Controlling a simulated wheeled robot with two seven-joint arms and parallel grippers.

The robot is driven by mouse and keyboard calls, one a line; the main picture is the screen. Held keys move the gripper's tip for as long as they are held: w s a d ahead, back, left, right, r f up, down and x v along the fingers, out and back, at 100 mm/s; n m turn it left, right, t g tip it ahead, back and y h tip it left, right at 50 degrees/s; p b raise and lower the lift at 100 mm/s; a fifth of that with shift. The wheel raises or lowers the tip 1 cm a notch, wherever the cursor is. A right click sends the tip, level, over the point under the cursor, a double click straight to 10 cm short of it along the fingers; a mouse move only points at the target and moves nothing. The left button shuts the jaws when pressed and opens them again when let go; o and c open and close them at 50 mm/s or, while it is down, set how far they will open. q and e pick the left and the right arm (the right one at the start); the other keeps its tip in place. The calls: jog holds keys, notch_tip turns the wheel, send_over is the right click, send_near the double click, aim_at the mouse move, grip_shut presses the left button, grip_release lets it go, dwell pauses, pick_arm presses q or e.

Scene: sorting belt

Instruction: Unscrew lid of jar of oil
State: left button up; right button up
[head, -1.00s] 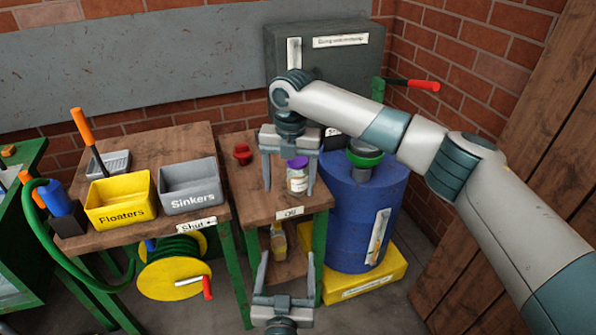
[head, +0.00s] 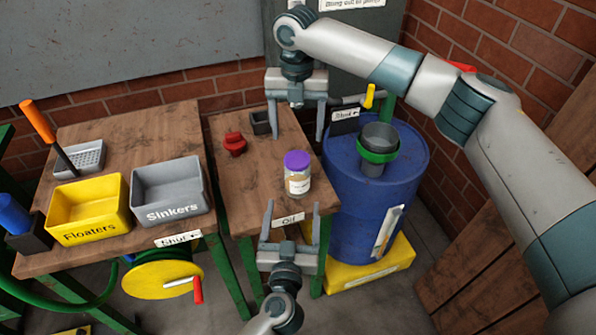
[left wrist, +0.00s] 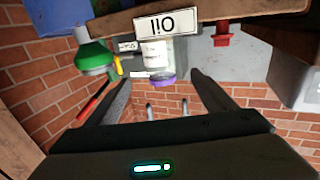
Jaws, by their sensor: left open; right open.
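The jar of oil (head: 297,184) is a small clear jar with a white label. It stands upright near the front of the small wooden table, with its purple lid (head: 297,160) on. My left gripper (head: 292,222) is open and empty at the table's front edge, just in front of the jar and apart from it. The left wrist view, upside down, shows the jar (left wrist: 155,55) and purple lid (left wrist: 162,80) ahead between the fingers. My right gripper (head: 298,122) is open and empty, pointing down behind the jar and apart from it.
A red object (head: 234,144) and a small dark box (head: 262,122) stand behind the jar. A blue barrel (head: 365,215) with a green-ringed funnel (head: 378,146) is at the right. The left table holds a yellow Floaters bin (head: 88,210) and a grey Sinkers bin (head: 168,188).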

aim_at(298, 162)
pick_arm(q)
jog(key=shift+s+r, duration=0.1)
jog(key=shift+s, duration=0.05)
pick_arm(e)
jog(key=shift+s+r, duration=0.15)
jog(key=shift+s, duration=0.05)
pick_arm(q)
jog(key=w, duration=0.5)
jog(key=w+d, duration=0.1)
jog(key=w, duration=1.1)
jog(key=shift+w+d, duration=0.2)
jog(key=shift+w, duration=0.05)
grip_shut()
pick_arm(e)
jog(key=shift+m, duration=0.3)
